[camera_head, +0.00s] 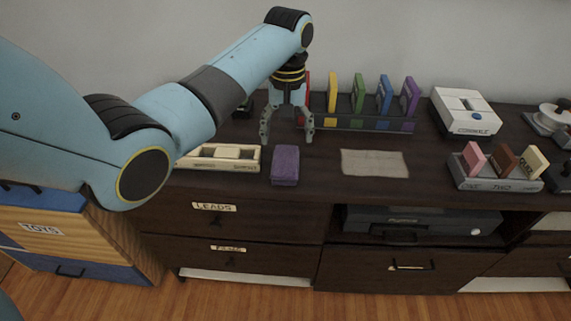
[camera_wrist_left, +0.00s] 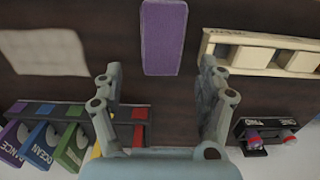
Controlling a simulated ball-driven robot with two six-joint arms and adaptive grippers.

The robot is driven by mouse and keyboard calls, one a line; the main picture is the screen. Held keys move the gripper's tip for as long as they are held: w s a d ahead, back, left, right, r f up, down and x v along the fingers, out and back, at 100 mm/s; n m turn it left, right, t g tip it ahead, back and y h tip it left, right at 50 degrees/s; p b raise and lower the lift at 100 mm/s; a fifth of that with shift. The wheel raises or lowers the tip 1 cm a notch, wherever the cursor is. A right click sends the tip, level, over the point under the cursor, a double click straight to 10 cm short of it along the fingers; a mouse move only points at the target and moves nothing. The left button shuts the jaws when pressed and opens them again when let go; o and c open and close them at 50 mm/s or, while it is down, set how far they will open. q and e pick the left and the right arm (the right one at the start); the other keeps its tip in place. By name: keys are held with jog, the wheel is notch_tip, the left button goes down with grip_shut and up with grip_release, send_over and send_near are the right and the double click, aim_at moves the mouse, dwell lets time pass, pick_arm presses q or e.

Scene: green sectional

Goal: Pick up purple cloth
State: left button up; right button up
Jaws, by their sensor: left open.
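The purple cloth (camera_head: 285,165) is a folded rectangular block lying on the dark cabinet top, near its front edge. It also shows in the left wrist view (camera_wrist_left: 164,38), at the top middle. My left gripper (camera_head: 287,140) is open, pointing down just behind the cloth in the head view. In the left wrist view its two fingers (camera_wrist_left: 160,80) are spread, and the cloth lies beyond them, between their lines. Nothing is between the fingers. My right gripper is in neither view.
A cream tray (camera_head: 217,163) is left of the cloth and a beige flat cloth (camera_head: 375,170) is right. A rack (camera_head: 365,124) of coloured upright cases stands behind. A white console (camera_head: 465,117) and a grey cartridge holder (camera_head: 490,184) are at right.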

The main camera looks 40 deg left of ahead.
aim_at(285, 162)
pick_arm(q)
notch_tip(285, 162, down, 3)
jog(key=shift+f, duration=0.2)
jog(key=f, duration=0.2)
jog(key=s+f+b, duration=0.1)
jog(key=f, duration=0.1)
jog(key=shift+d+f, duration=0.1)
jog(key=shift+f, duration=0.55)
jog(key=c, duration=0.8)
